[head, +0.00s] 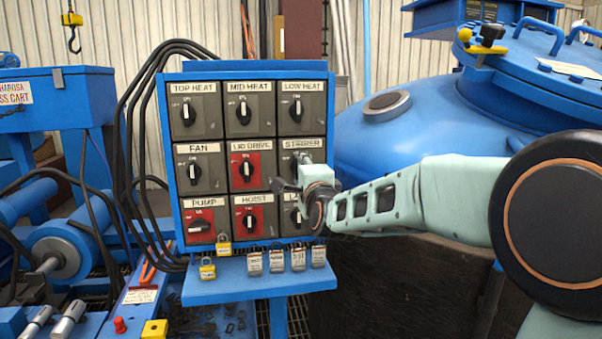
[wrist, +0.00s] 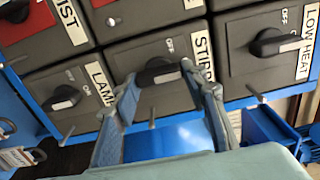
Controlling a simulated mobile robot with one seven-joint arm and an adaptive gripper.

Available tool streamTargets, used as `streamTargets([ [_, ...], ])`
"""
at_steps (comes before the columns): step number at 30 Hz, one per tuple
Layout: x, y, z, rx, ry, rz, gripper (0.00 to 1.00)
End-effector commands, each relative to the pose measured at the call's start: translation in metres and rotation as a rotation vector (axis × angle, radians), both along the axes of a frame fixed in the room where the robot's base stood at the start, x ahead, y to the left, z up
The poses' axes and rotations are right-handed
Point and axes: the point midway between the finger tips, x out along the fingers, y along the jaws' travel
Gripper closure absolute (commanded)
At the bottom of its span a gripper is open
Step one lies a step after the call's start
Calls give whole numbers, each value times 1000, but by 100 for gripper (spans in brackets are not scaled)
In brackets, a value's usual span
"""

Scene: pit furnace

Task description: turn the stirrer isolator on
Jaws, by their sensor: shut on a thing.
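The stirrer isolator (head: 316,144) is a grey switch box in the right column, middle row, of the blue panel. Its black rotary knob (wrist: 158,72) shows in the wrist view between my gripper's two fingers. My gripper (head: 301,168) reaches in from the right and hides most of this knob in the head view. In the wrist view my gripper (wrist: 160,80) is shut on the knob, one finger on each side. An OFF mark shows beside the knob. The knob's pointer is partly covered, so I cannot tell its exact setting.
Neighbouring isolators are low heat (head: 296,108) above, lid drive (head: 246,170) to the left and lamp (wrist: 65,98) below. Padlocks (head: 276,262) hang under the panel. Black cables (head: 125,130) run down its left side. A blue furnace vessel (head: 420,125) stands behind my arm.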

Motion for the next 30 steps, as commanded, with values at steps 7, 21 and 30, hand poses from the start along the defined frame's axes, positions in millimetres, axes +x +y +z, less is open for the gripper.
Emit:
streamTargets([
  [7, 0, 1, 0, 6, 2, 1, 84],
  [21, 0, 0, 0, 4, 1, 0, 42],
  [30, -15, -4, 1, 1, -1, -1, 42],
])
